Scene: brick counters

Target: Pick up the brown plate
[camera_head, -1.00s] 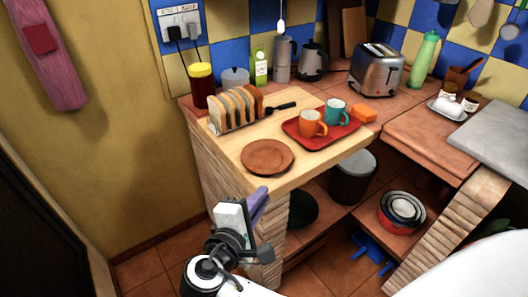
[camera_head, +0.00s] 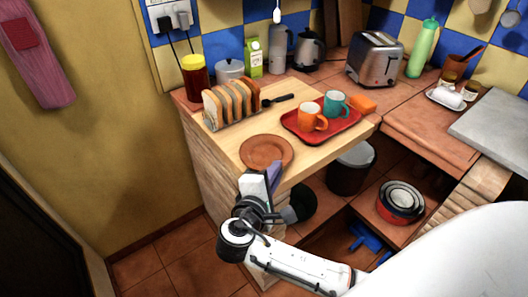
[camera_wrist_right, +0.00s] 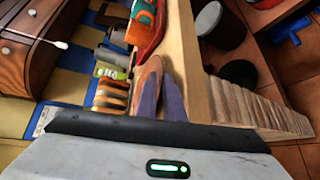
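The brown plate (camera_head: 267,152) lies flat on the light wooden board near its front left edge. My right gripper (camera_head: 266,178) is at the plate's near rim, its purple fingers pointing toward it. In the right wrist view the two fingertips (camera_wrist_right: 162,85) are a little apart, and the plate (camera_wrist_right: 150,72) shows just beyond them, close to the board's edge. I cannot tell whether the fingers touch the rim. My left gripper is in no view.
On the board (camera_head: 235,145) are a toast rack with bread (camera_head: 232,103) behind the plate and a red tray (camera_head: 330,130) with two mugs to the right. A toaster (camera_head: 375,60) stands farther back. The brick counter's front drops to an open shelf with bowls (camera_head: 400,203).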

